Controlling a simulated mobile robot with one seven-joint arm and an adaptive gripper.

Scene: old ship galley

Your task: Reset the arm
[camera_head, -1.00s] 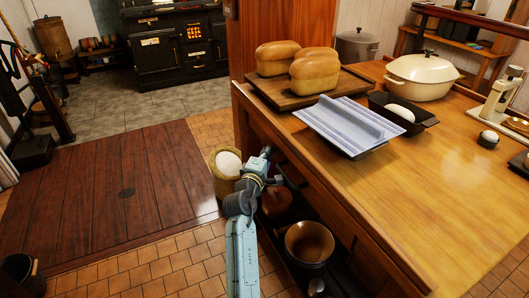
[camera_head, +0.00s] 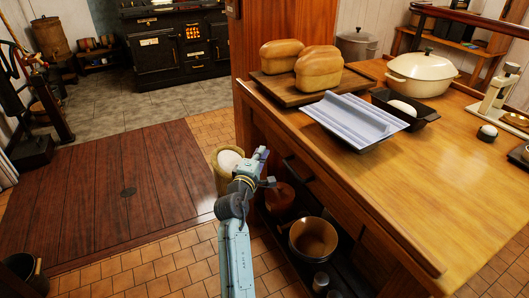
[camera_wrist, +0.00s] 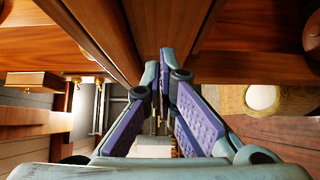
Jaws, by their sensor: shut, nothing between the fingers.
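My arm (camera_head: 235,245) reaches up from the bottom of the head view, bent at the wrist. My gripper (camera_head: 263,156) is at its far end, beside the front side of the wooden counter (camera_head: 455,215) and below its top. In the wrist view my gripper (camera_wrist: 160,65) shows its two purple-padded fingers shut, tips together, with nothing held. Wooden panels of furniture lie close beyond the fingertips; I cannot tell whether they touch.
A basket-like bin (camera_head: 222,182) stands just left of my gripper. A wooden bowl (camera_head: 313,238) sits on the low shelf at right. The counter bears loaves (camera_head: 319,69), a striped cloth (camera_head: 350,120) and a cream pot (camera_head: 421,78). The floor hatch (camera_head: 125,195) at left is clear.

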